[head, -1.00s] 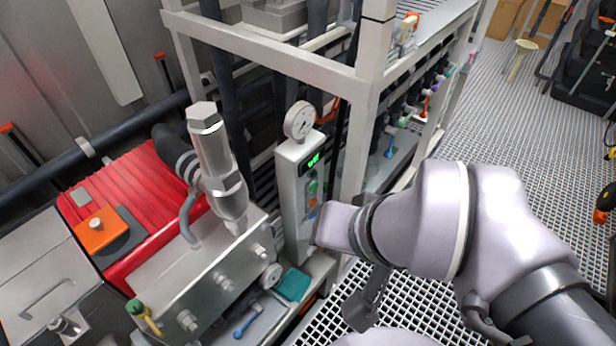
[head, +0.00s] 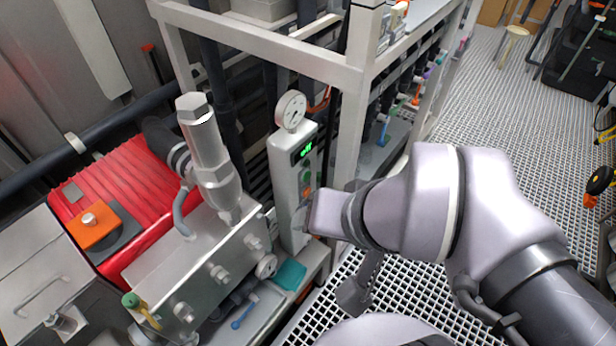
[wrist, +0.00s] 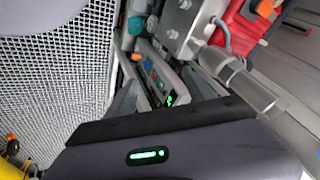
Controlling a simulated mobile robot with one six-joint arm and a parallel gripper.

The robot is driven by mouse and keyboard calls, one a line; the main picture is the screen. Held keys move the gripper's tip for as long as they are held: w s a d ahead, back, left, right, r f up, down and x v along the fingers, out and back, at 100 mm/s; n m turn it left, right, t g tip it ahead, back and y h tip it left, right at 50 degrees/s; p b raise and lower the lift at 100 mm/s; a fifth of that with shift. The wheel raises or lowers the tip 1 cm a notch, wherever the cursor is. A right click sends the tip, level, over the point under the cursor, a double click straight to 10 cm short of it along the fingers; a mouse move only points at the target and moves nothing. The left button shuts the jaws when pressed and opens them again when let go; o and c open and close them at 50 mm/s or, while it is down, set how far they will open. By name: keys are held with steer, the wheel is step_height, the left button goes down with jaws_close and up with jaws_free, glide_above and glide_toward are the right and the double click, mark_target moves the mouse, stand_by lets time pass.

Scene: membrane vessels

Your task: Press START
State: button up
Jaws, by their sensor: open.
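The pale control box (head: 286,190) stands upright at the rack's front corner, with a green-lit display (head: 306,151) and a column of small buttons below it. A green button (head: 307,176) shows under the display; no START label is readable. The box's display (wrist: 169,99) and its coloured buttons also show in the wrist view. My gripper (wrist: 160,72) is open and empty, its two grey fingers on either side of the box's face in that view. In the head view my wrist covers the lower part of the box's face. I cannot tell whether the fingers touch it.
A round gauge (head: 291,110) tops the box. A red ribbed motor (head: 130,195) and a metal pump block (head: 200,265) stand to its left. The white rack frame (head: 348,125) rises close behind my wrist. Open grating floor (head: 480,120) lies to the right.

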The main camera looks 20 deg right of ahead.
jaws_close()
stand_by(1.7)
